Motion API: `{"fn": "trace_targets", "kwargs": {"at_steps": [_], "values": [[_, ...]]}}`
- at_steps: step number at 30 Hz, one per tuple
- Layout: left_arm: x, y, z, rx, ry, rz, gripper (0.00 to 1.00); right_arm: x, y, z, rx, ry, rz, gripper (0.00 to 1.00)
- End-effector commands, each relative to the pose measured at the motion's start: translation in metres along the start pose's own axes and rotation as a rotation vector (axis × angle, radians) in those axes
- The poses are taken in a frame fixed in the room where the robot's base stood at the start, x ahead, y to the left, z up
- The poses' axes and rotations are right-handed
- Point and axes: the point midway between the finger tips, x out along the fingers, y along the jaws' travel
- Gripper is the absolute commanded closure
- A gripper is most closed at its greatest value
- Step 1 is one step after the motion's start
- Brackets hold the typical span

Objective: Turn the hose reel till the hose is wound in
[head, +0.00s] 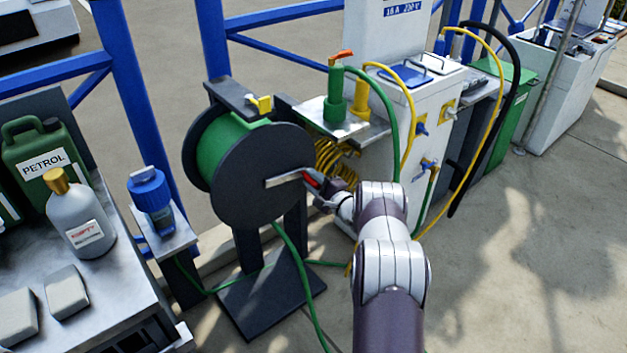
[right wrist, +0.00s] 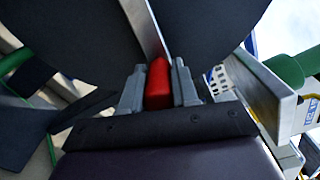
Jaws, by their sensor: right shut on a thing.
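The hose reel (head: 245,178) stands on a dark post and foot plate, its near side a dark round disc. Green hose (head: 217,148) is wound on its drum. A metal crank arm (head: 284,179) runs from the disc's middle to the right and ends in a red handle (head: 311,181). My right gripper (head: 316,187) is shut on that handle. The right wrist view shows the red handle (right wrist: 158,84) between the two grey fingers, with the crank arm (right wrist: 146,28) above it. A length of green hose (head: 298,268) hangs below the reel and trails on the ground. My left gripper is out of view.
A white service pedestal (head: 408,130) with yellow and green hoses stands right of the reel. A shelf with a green nozzle (head: 335,95) is just behind my right gripper. A bench with a petrol can (head: 42,160) and grey bottle (head: 78,215) is at left. Open paving lies at right.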

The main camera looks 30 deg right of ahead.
Motion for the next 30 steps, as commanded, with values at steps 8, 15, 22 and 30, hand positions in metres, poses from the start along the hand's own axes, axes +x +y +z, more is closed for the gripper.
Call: {"fn": "trace_targets", "kwargs": {"at_steps": [8, 15, 22, 30], "values": [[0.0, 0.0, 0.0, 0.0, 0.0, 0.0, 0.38, 0.0, 0.003, 0.001, 0.001, -0.003, 0.007, 0.58], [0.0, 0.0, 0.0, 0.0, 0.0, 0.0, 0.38, 0.0, 0.001, 0.001, 0.0, -0.002, 0.003, 0.45], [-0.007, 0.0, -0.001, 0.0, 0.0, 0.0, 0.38, -0.02, -0.002, 0.0, 0.003, 0.001, 0.004, 0.45], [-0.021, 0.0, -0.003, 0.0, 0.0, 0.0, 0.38, -0.093, -0.001, 0.0, 0.002, 0.003, 0.004, 0.45]]}}
